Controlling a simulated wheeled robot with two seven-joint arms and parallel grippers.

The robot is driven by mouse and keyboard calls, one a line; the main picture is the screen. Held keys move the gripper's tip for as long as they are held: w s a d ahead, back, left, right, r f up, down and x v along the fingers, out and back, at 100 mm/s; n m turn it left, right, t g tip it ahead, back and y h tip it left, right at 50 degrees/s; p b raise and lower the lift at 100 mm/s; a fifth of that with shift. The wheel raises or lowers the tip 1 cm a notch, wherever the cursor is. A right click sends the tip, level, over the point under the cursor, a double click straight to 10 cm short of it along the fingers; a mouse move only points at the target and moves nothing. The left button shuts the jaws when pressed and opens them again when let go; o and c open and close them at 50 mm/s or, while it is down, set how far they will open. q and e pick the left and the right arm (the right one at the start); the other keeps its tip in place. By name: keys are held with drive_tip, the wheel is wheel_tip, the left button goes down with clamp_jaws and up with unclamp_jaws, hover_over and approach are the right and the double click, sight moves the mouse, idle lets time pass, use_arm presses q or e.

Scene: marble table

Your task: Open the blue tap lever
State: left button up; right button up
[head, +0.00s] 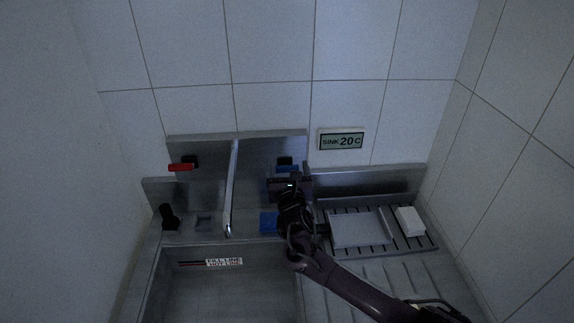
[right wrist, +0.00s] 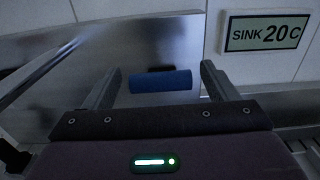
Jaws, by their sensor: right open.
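The blue tap lever (head: 287,169) is on the steel back panel of the sink, right of the spout. In the head view my right gripper partly covers it. In the right wrist view the blue lever (right wrist: 160,81) lies crosswise between the two open fingers of my right gripper (right wrist: 162,68), with a gap on each side. My right gripper (head: 290,179) is open and empty, just in front of the lever. Whether a finger touches the lever I cannot tell. My left gripper is not in view.
The red lever (head: 181,167) is at the panel's left. The spout (head: 231,190) runs between the levers. A blue block (head: 268,222) is on the ledge below my gripper. A drain rack (head: 334,252) with a grey tray (head: 358,228) and white block (head: 410,221) is at right.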

drive_tip(key=shift+w, duration=0.4)
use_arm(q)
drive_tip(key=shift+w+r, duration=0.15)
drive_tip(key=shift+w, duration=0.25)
use_arm(e)
drive_tip(key=shift+w, duration=0.25)
